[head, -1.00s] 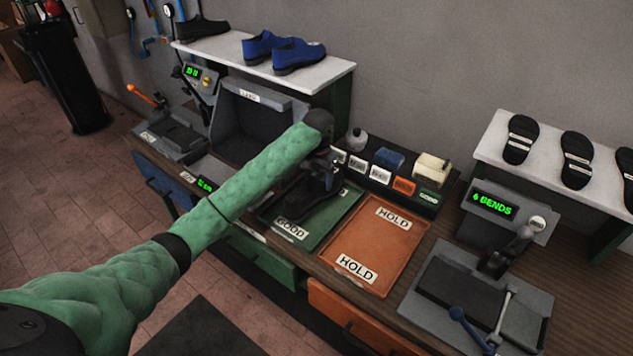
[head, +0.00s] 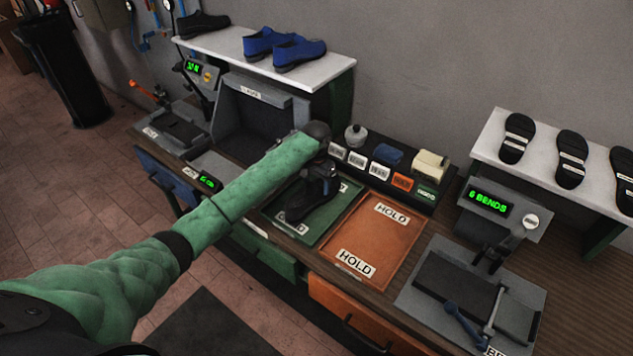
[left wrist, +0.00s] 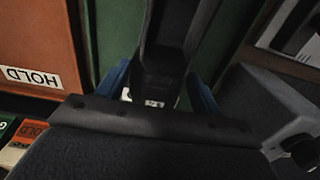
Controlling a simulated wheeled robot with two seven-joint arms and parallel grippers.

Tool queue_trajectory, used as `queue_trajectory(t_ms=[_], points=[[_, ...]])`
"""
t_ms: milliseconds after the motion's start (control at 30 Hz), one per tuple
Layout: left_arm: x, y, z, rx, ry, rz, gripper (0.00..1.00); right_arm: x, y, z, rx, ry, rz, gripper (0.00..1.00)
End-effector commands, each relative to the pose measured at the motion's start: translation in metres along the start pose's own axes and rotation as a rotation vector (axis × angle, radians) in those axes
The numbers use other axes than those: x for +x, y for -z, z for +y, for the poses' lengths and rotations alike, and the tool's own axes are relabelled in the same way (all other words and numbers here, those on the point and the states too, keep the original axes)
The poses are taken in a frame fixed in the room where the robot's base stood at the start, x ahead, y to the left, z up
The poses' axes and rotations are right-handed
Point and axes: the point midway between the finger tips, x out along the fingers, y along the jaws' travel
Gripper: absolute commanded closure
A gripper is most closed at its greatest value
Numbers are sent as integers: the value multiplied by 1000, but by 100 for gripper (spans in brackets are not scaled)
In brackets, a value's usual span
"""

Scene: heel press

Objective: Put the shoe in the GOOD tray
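A black shoe (head: 305,203) is at the green GOOD tray (head: 338,213), toe pointing to the tray's front label. My left gripper (head: 322,172) comes down over the shoe and is shut on its upper part. In the left wrist view, the dark shoe (left wrist: 168,45) sits between the blue fingertips (left wrist: 160,90), with green tray surface behind it. The shoe hides part of the tray and its front label. I cannot tell whether the sole touches the tray. My right gripper is not in view.
The orange HOLD tray (head: 372,242) lies empty beside the green tray. A row of labelled blocks (head: 380,172) stands behind the trays. A bend machine (head: 470,300) is at the right. Shelves with blue shoes (head: 285,50) and black sandals (head: 572,158) are at the back.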

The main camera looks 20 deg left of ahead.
Motion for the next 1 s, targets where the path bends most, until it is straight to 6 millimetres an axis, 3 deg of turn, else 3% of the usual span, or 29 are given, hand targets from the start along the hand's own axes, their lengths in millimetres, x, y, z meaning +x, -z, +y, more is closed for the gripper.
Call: queue_trajectory(t_ms=[100, 400, 533, 900, 1000], points=[[0, 0, 0, 0, 0, 0, 15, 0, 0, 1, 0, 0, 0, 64], [-2, 0, 0, 0, 0, 1, 15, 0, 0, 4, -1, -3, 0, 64], [-9, 1, 0, 0, -1, 3, 15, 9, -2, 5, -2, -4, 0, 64], [-75, 1, 0, 1, 1, 4, 15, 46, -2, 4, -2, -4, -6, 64], [-90, 1, 0, 1, 0, 3, 15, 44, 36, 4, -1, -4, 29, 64]])
